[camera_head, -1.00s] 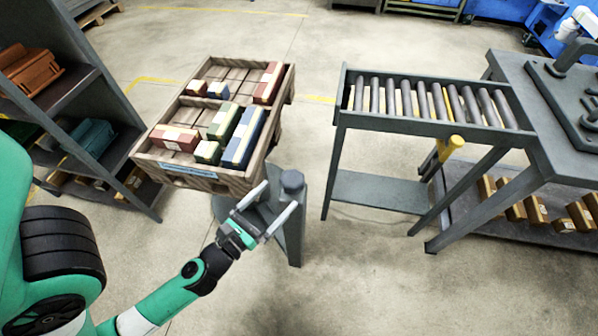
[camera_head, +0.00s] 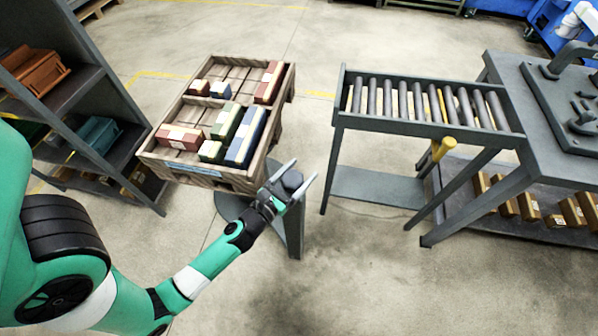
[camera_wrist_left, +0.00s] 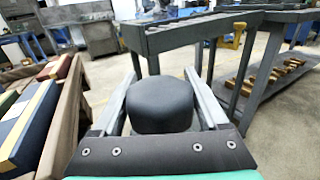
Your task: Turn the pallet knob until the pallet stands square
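The wooden pallet (camera_head: 272,140) stands left of centre with coloured boxes in its compartments. It sits at an angle to the roller table. The dark grey pallet knob (camera_head: 292,180) tops a post at the pallet's near right corner. My left gripper (camera_head: 297,172) is at the knob with its fingers spread on either side of it. In the left wrist view the round knob (camera_wrist_left: 160,106) sits between the two open fingers, with a visible gap on at least the right side. I cannot tell whether the left finger touches. My right gripper is in neither view.
A roller table (camera_head: 425,128) stands right of the pallet, with a yellow-topped post (camera_head: 445,147) beneath its near edge. A grey bench (camera_head: 550,120) adjoins it. A shelf (camera_head: 95,160) with bins stands at the left. The floor in front is clear.

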